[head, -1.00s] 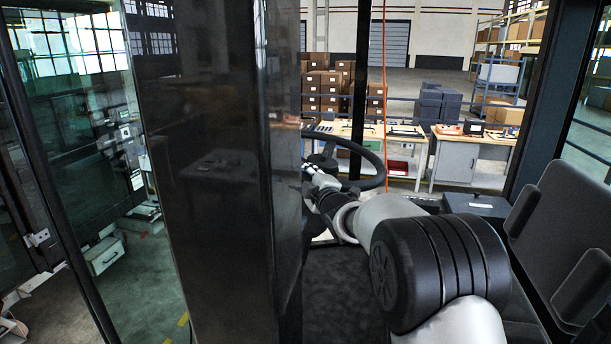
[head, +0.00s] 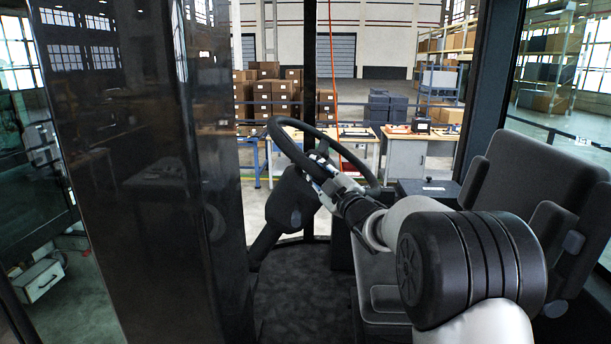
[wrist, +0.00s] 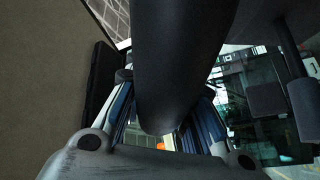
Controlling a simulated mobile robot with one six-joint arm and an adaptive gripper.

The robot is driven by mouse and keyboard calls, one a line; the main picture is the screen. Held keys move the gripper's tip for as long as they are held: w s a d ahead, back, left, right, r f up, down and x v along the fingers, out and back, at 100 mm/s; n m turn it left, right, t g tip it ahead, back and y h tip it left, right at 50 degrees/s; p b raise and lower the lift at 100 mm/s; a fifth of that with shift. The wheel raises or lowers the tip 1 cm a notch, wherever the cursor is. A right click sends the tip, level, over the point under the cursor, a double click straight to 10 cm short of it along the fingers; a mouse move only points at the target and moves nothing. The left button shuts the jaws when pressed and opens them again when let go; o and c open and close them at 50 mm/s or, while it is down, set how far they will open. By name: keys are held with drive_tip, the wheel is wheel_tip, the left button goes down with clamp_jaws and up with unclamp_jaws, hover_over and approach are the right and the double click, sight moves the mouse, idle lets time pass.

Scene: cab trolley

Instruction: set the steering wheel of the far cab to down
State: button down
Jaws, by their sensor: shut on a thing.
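The black steering wheel (head: 288,146) stands on its dark column (head: 289,203) inside the cab. In the head view its rim is tilted, with the left side high and the right side lower. My gripper (head: 318,170) reaches in from the lower right and is shut at the wheel, hiding part of it. In the wrist view a thick dark bar of the wheel (wrist: 185,60) runs between the two fingers of my gripper (wrist: 165,125). The contact surfaces are mostly hidden by the bar.
A wide dark cab pillar (head: 150,180) stands left of the wheel. A black seat (head: 535,180) is at the right, close to my arm. The cab floor (head: 300,305) is clear. Workbenches (head: 405,150) and stacked boxes (head: 270,95) stand outside, beyond the cab.

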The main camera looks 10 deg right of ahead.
drive_tip(key=shift+d+f, duration=0.2)
drive_tip(key=shift+f, duration=0.3)
drive_tip(key=c, duration=1.8)
unclamp_jaws()
drive_tip(key=o, duration=0.3)
drive_tip(key=shift+s+d+r, duration=0.15)
drive_tip(key=shift+d, duration=0.15)
drive_tip(key=shift+o, duration=1)
drive_tip(key=shift+a+r, duration=0.15)
drive_tip(key=v, duration=1.2)
drive_tip(key=shift+s+a+m+h, duration=0.1)
drive_tip(key=shift+m+h, duration=0.2)
drive_tip(key=shift+h, duration=0.1)
